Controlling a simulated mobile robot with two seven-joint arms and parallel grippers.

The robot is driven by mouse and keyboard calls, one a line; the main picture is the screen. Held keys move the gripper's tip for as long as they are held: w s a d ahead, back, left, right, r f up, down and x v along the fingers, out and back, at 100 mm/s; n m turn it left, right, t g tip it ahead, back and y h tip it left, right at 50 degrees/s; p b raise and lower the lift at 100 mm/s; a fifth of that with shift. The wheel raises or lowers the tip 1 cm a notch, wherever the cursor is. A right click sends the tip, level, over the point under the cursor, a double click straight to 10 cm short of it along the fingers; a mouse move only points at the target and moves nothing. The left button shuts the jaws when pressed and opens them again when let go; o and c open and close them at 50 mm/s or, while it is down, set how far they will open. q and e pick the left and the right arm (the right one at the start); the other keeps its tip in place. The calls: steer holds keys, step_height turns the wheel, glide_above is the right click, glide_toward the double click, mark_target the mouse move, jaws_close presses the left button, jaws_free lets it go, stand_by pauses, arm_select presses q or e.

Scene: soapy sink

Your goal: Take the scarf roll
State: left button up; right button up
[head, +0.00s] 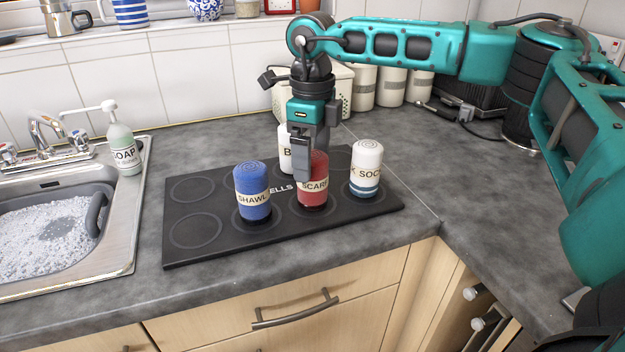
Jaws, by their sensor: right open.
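The scarf roll (315,184) is a red upright roll with a cream label reading "SCARF", standing in a well of the black tray (200,247). My right gripper (303,168) points down at the roll from above, in front of its upper left part. It is open; whether the fingers touch the roll cannot be told. The gripper hides part of the roll's top and left side. My left gripper is not in view.
A blue shawl roll (252,186) stands close on the left and a white sock roll (366,165) on the right. A white roll (286,160) is behind, partly hidden. The sink (128,235) with foam and a soap bottle (122,150) lie left. Canisters (390,88) stand behind.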

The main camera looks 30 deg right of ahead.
mark_target(313, 178)
steer(key=f, duration=0.3)
steer(key=shift+s+a+f, duration=0.15)
steer(key=shift+s+f, duration=0.15)
steer(key=shift+f, duration=0.65)
steer(key=shift+c, duration=0.4)
steer(key=c, duration=1.2)
steer(key=shift+o, duration=0.2)
steer(key=shift+r, duration=0.15)
step_height(313, 178, up, 20)
steer(key=p, duration=0.1)
steer(key=shift+a, duration=0.1)
